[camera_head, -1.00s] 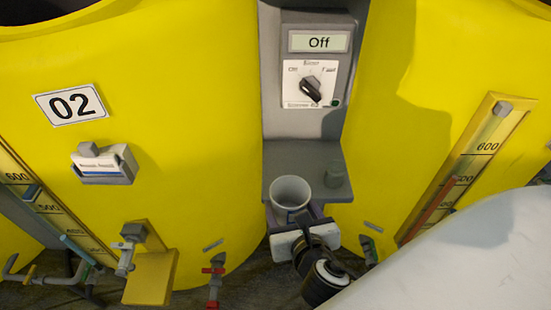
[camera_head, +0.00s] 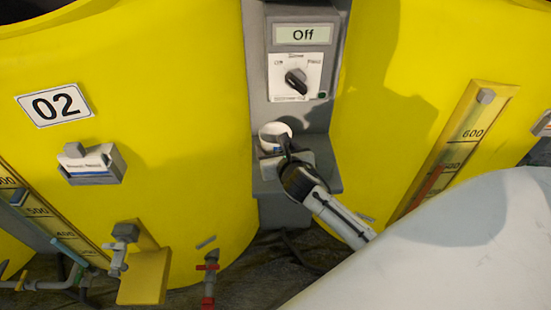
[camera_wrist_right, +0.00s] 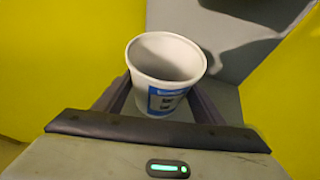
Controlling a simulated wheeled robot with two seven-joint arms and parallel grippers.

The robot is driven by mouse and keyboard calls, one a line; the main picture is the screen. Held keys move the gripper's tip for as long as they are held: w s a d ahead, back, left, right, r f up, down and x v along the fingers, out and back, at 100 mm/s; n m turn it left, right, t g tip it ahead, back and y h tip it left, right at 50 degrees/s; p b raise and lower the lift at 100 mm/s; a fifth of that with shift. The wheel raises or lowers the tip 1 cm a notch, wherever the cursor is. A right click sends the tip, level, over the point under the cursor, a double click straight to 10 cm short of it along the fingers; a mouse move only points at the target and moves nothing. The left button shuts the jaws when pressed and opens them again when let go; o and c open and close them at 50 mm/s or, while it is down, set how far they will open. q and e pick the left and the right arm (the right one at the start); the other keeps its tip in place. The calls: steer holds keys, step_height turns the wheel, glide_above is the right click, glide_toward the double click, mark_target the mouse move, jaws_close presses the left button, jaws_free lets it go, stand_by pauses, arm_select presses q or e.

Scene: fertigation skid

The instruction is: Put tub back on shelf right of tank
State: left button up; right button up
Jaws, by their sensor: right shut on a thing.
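The tub (camera_head: 275,133) is a white, open, empty cup with a blue label. It also shows in the right wrist view (camera_wrist_right: 167,75), upright between the two fingers. My right gripper (camera_head: 284,150) is shut on it, over the grey shelf (camera_head: 268,186) below the control panel. I cannot tell whether the tub touches the shelf. Yellow tank 02 (camera_head: 160,140) stands to the left of the shelf. My left gripper is not in view.
The control panel (camera_head: 300,60) reads Off and has a dark knob. A second yellow tank (camera_head: 400,90) stands to the right. A red-handled valve (camera_head: 209,270) and a yellow block (camera_head: 145,275) stick out low in front.

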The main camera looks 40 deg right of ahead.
step_height(320, 180, down, 4)
steer(key=shift+f+b, duration=0.1)
steer(key=shift+b, duration=0.5)
steer(key=shift+w+d+f, duration=0.1)
steer(key=shift+w, duration=0.15)
steer(key=shift+f, duration=0.1)
steer(key=o, duration=1.4)
steer(key=shift+c, duration=0.2)
